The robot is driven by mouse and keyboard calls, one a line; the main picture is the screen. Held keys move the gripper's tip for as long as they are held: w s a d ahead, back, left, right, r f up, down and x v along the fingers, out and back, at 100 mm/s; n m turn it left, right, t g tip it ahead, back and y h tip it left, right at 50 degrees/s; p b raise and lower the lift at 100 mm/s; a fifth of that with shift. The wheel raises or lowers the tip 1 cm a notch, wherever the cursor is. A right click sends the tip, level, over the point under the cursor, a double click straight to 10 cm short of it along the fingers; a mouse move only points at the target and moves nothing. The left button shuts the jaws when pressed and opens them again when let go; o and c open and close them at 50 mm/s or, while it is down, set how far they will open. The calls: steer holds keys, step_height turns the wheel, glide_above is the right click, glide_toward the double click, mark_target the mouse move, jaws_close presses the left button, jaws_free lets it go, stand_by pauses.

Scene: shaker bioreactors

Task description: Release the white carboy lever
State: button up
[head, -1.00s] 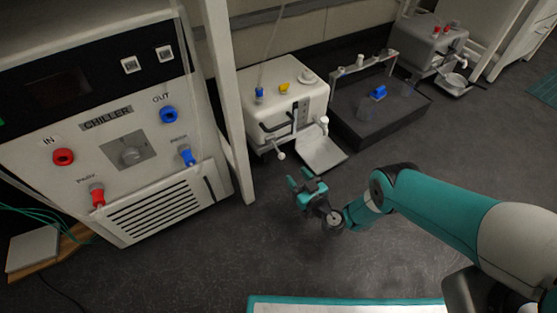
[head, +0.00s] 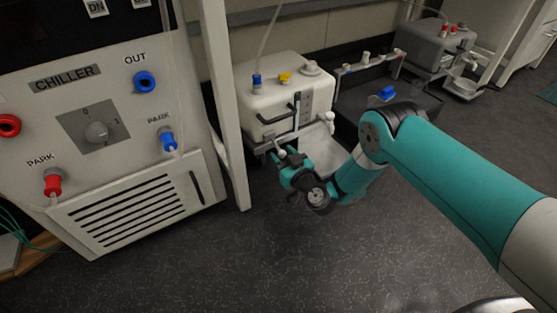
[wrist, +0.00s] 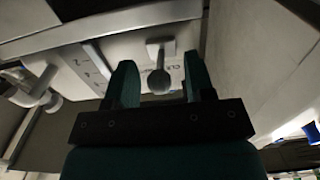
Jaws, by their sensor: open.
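My gripper (head: 287,161) is open at that knob. In the wrist view the round knob (wrist: 159,81) shows between the two green fingers, on a stem from a small white plate. I cannot tell whether a finger touches it. A black handle (head: 275,117) and a white spigot (head: 330,118) are also on the carboy's front.
The chiller (head: 120,130) stands at the left, with a white upright post (head: 228,110) between it and the carboy. A dark tray (head: 425,103) with a blue item (head: 387,92) is to the right. A grey carboy (head: 435,40) stands further back. The floor in front is clear.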

steer(key=shift+b+x, duration=0.55)
steer(key=shift+x, duration=0.5)
steer(key=shift+w+r, duration=0.1)
steer(key=shift+d, duration=0.1)
jaws_close()
